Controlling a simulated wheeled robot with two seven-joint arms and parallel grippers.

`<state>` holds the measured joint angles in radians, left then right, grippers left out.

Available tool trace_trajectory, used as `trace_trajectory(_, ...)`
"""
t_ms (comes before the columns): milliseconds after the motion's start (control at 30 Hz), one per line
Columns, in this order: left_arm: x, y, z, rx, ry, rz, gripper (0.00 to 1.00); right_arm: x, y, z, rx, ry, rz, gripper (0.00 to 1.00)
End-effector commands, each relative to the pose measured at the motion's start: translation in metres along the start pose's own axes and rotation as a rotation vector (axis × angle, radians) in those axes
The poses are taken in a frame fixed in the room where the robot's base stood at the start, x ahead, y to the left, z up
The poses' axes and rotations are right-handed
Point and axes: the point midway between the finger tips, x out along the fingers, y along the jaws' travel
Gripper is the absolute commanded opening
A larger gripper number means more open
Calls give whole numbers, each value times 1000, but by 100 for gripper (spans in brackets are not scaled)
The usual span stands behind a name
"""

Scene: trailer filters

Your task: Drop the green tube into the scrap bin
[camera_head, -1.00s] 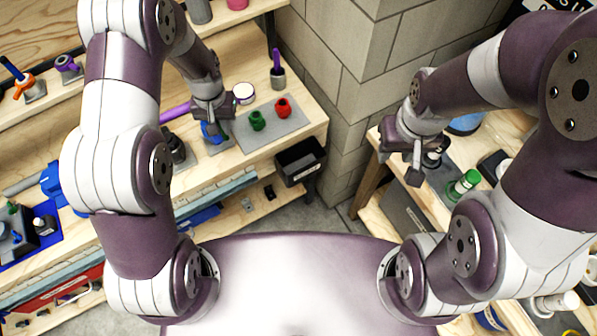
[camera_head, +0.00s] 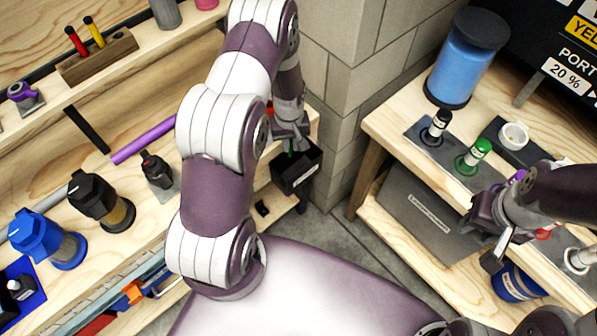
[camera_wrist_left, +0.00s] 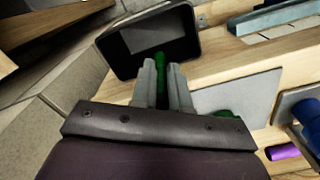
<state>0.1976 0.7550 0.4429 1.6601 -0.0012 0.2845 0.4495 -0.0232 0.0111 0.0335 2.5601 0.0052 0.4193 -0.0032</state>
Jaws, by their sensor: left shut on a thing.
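My left gripper (camera_head: 291,138) is shut on the green tube (camera_wrist_left: 160,63), which shows as a small green piece between its fingers. In the left wrist view, the fingers point at the black scrap bin (camera_wrist_left: 122,50), and the tube's end shows against the bin's opening. In the head view, the gripper is at the rear of the bin (camera_head: 297,178), with the tube over or at its opening. The tube's depth relative to the rim is unclear. My right gripper (camera_head: 486,243) appears open and empty, in front of the right-hand bench.
A purple rod (camera_head: 143,140) lies on the left bench. A block wall (camera_head: 345,85) rises beside the bin. Bare floor (camera_head: 345,235) lies between the benches.

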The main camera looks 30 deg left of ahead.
Motion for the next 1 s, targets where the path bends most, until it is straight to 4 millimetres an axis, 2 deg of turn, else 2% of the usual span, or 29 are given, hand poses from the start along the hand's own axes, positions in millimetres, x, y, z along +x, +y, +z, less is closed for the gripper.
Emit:
trace_trajectory(400,55,-1,0,-10,0,0,0,45,0,5,0,0,0,38)
trace_trajectory(500,61,0,-1,-9,1,1,0,50,0,6,0,0,0,38)
trace_trajectory(733,59,0,-1,-8,1,1,0,48,0,6,0,1,0,38)
trace_trajectory(767,59,0,-1,-8,1,1,22,48,0,6,0,1,0,38)
trace_trajectory(833,59,0,-1,-8,1,1,44,48,0,6,0,1,0,38)
trace_trajectory(1000,59,0,0,-8,1,1,45,48,0,6,0,1,0,38)
